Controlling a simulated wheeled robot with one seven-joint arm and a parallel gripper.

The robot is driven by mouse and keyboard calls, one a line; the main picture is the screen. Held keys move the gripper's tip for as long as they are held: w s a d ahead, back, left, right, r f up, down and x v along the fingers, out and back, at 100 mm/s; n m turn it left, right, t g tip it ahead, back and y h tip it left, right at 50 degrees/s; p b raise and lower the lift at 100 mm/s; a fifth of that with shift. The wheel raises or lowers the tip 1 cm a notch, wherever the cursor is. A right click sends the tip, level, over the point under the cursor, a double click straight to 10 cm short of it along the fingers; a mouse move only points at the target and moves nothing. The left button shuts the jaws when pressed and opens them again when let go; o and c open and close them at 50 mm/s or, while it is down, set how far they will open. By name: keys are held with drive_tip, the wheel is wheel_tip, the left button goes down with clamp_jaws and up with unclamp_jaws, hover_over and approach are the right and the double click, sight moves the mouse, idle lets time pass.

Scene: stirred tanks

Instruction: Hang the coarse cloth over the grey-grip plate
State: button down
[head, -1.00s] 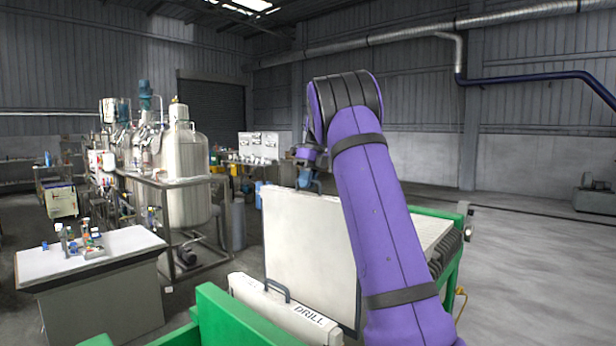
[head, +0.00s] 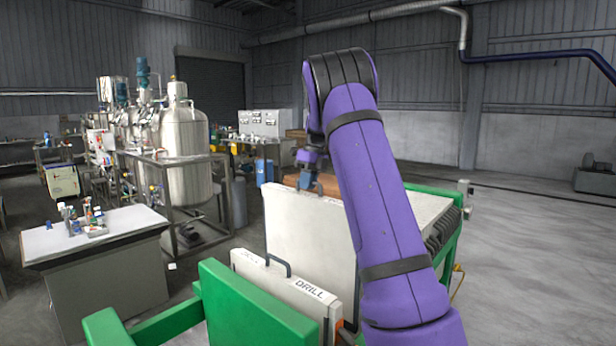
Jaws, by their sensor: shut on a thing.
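My gripper (head: 309,184) is shut on the top edge of a pale, flat cloth (head: 306,230), which hangs like an upright panel. I take it for the coarse cloth; its weave is too small to tell. Just in front of it, in the green press frame (head: 250,310), stands a pale plate or covered plate (head: 300,283) with a dark grey loop grip (head: 277,265) and the word DRILL on its top. The cloth's lower part is hidden behind it, so I cannot tell whether they touch. My purple arm hides the cloth's right side.
More pale plates (head: 427,215) lie in the press behind my arm. A side table (head: 125,225) with small bottles stands at left. Steel tanks (head: 185,150) stand beyond it. The floor at right (head: 540,260) is clear.

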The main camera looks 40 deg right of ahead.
drive_tip(key=shift+d+f+x, duration=0.15)
drive_tip(key=shift+d+x, duration=0.45)
drive_tip(key=shift+x, duration=1.9)
drive_tip(key=shift+d+f+x, duration=0.15)
drive_tip(key=shift+d+x, duration=0.45)
drive_tip(key=shift+x, duration=1.95)
drive_tip(key=shift+d+f+x, duration=0.15)
drive_tip(key=shift+d+x, duration=0.5)
drive_tip(key=shift+x, duration=1.85)
drive_tip(key=shift+w+d, duration=0.2)
drive_tip(key=shift+d, duration=1.65)
drive_tip(key=shift+w+d, duration=0.15)
drive_tip(key=shift+d, duration=1.7)
drive_tip(key=shift+d+x, duration=0.25)
drive_tip(key=shift+x, duration=0.8)
drive_tip(key=shift+d+x, duration=0.25)
drive_tip(key=shift+x, duration=0.75)
drive_tip(key=shift+f, duration=0.15)
drive_tip(key=c, duration=1.1)
unclamp_jaws()
drive_tip(key=v, duration=1.1)
